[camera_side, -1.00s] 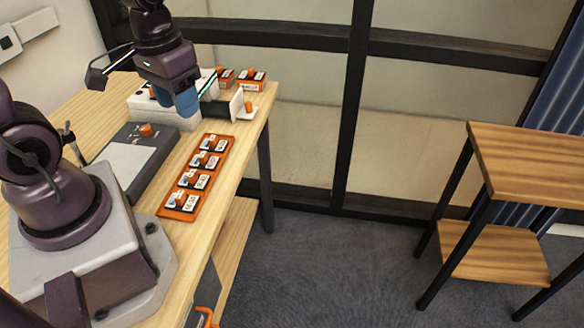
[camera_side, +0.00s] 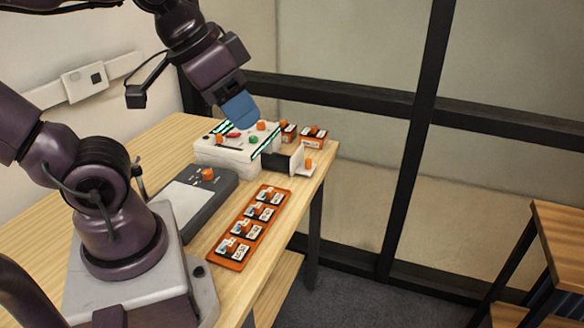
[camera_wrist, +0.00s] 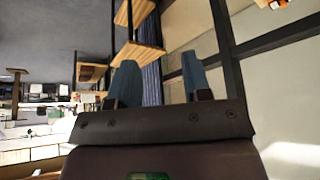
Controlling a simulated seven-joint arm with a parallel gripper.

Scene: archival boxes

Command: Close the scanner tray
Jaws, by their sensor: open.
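The white scanner (camera_side: 228,158) stands on the wooden table in the side view, with colored buttons and green strips on its top. Its dark tray (camera_side: 275,161) sticks out from the right side, ending in a pale front plate (camera_side: 297,157) with an orange knob (camera_side: 308,163) beside it. My gripper (camera_side: 241,110) hangs above the scanner, its blue fingers tilted downward and apart from the tray. In the wrist view its two fingers (camera_wrist: 160,88) are spread with nothing between them. The scanner and tray cannot be made out there.
An orange rack (camera_side: 233,263) with several labelled pieces lies at the table's right edge. A dark grey device (camera_side: 205,198) with a light panel lies left of it. Small orange-and-white boxes (camera_side: 312,137) stand behind the tray. A separate wooden shelf (camera_side: 560,230) is at far right.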

